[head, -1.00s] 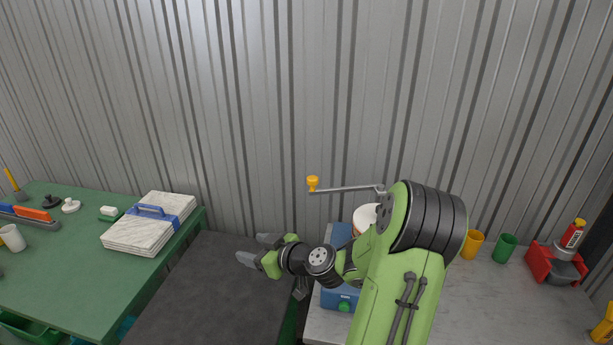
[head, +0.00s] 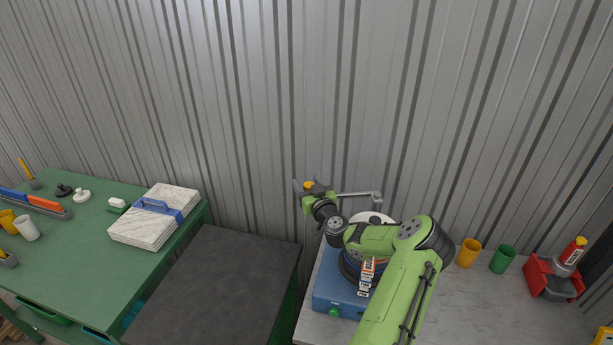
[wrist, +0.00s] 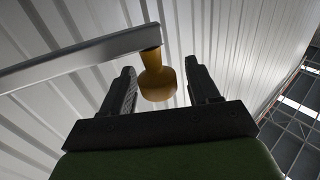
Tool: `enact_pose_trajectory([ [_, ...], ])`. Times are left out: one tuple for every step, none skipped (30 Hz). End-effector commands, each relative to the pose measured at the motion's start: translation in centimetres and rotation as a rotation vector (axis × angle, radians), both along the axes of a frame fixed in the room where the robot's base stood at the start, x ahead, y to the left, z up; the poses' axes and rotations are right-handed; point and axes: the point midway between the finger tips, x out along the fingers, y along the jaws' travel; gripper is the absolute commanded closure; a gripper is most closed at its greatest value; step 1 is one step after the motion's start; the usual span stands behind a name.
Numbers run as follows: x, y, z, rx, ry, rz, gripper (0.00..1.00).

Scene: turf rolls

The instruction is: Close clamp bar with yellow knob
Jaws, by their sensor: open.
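The clamp bar (head: 357,195) is a thin grey metal bar raised above the blue machine (head: 331,293), reaching left from a pivot at its right end. Its yellow knob (head: 309,185) is at the left end, partly hidden by my gripper (head: 309,184). In the wrist view the clamp bar (wrist: 80,60) comes in from the left, and the yellow knob (wrist: 157,78) hangs between the two fingers of my gripper (wrist: 162,75). The fingers are open, with a gap on each side of the knob. Contact is not visible.
A green table (head: 75,245) at left holds stacked white slabs with a blue handle (head: 156,216). A dark flat surface (head: 215,290) lies between it and the grey bench (head: 450,315). Yellow (head: 469,252) and green (head: 503,259) cups stand right of my arm. The corrugated wall is close behind.

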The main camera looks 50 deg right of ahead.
Motion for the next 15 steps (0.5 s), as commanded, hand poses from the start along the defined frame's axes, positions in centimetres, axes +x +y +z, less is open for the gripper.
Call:
enact_pose_trajectory([
  [0.50,-0.35,0.09,0.001,-0.001,-0.002,0.40],
  [0.73,-0.50,0.06,0.000,0.000,-0.002,0.40],
  [0.97,-0.61,0.02,0.001,-0.001,-0.001,0.40],
  [1.08,-0.68,-0.02,0.002,0.000,-0.001,0.40],
  [1.16,-0.73,-0.07,0.002,0.000,-0.001,0.40],
  [1.20,-0.75,-0.13,0.003,0.001,-0.001,0.40],
  [1.21,-0.76,-0.16,0.003,0.001,-0.001,0.40],
  [1.20,-0.75,-0.18,0.003,0.001,-0.001,0.40],
  [1.20,-0.75,-0.19,0.002,0.001,-0.001,0.40],
  [1.19,-0.74,-0.20,0.002,0.001,0.000,0.40],
  [1.18,-0.75,-0.20,0.002,0.001,0.000,0.40],
  [1.17,-0.75,-0.20,0.002,0.001,0.000,0.43],
  [1.17,-0.75,-0.20,0.002,0.001,-0.001,0.47],
  [1.17,-0.74,-0.20,0.002,0.001,-0.001,0.52],
  [1.17,-0.74,-0.19,0.002,0.001,-0.001,0.58],
])
